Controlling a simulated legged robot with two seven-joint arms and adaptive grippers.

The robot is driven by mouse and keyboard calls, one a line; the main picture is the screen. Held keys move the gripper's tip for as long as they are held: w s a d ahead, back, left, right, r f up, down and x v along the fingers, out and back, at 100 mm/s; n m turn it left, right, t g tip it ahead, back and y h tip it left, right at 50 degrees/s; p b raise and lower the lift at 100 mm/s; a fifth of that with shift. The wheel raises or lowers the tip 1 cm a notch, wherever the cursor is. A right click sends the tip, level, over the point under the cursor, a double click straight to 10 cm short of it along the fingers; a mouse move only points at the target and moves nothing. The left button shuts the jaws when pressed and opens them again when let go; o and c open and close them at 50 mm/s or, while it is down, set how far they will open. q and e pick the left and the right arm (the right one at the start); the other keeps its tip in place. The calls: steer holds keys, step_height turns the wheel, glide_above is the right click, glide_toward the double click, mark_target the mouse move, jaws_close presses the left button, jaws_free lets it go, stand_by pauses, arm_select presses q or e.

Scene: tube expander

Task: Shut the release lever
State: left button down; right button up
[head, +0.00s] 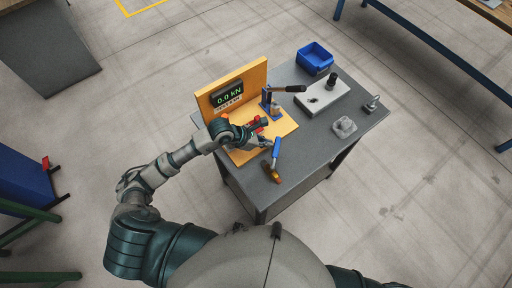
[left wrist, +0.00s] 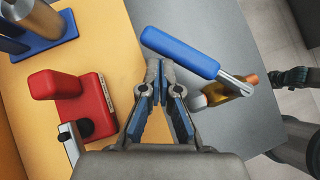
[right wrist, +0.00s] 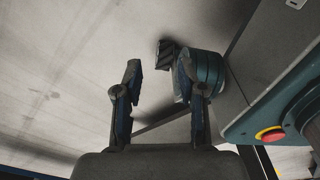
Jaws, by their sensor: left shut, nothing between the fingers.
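A red block with a raised red lever (left wrist: 57,85) sits on the yellow base board; it also shows in the head view (head: 256,122), partly behind my arm. I cannot tell for sure that this is the release lever. A blue-handled tool (left wrist: 180,52) with a metal shank and brass-coloured body lies at the board's front edge; it also shows in the head view (head: 276,152). My left gripper (left wrist: 160,66) is shut and empty, its tips close to the blue handle; contact is unclear. My right gripper (right wrist: 157,76) is open and empty over the floor, outside the head view.
A yellow back panel carries a display (head: 229,97) reading 0.0 kN. A blue stand with a black-handled lever (head: 290,88) rises from the base board. A blue bin (head: 314,58), grey block (head: 325,101) and small metal parts stand at the table's far right.

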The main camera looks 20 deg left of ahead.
mark_target(279, 143)
arm_select(q)
steer(key=shift+w+d, duration=0.4)
steer(key=shift+d, duration=0.3)
steer(key=shift+w+d+b, duration=0.2)
steer(key=shift+d+b, duration=0.65)
steer(key=shift+d, duration=0.55)
steer(key=shift+d+m+g+h+b, duration=0.35)
steer(key=shift+d+m+g, duration=0.25)
steer(key=shift+d+m, duration=0.2)
steer(key=shift+s+d, duration=0.15)
steer(key=shift+d, duration=0.3)
arm_select(e)
steer(key=w+a+r, duration=0.1)
steer(key=w, duration=0.7)
steer(key=shift+a+r+t, duration=0.3)
steer(key=shift+r, duration=0.1)
steer(key=shift+w, duration=0.1)
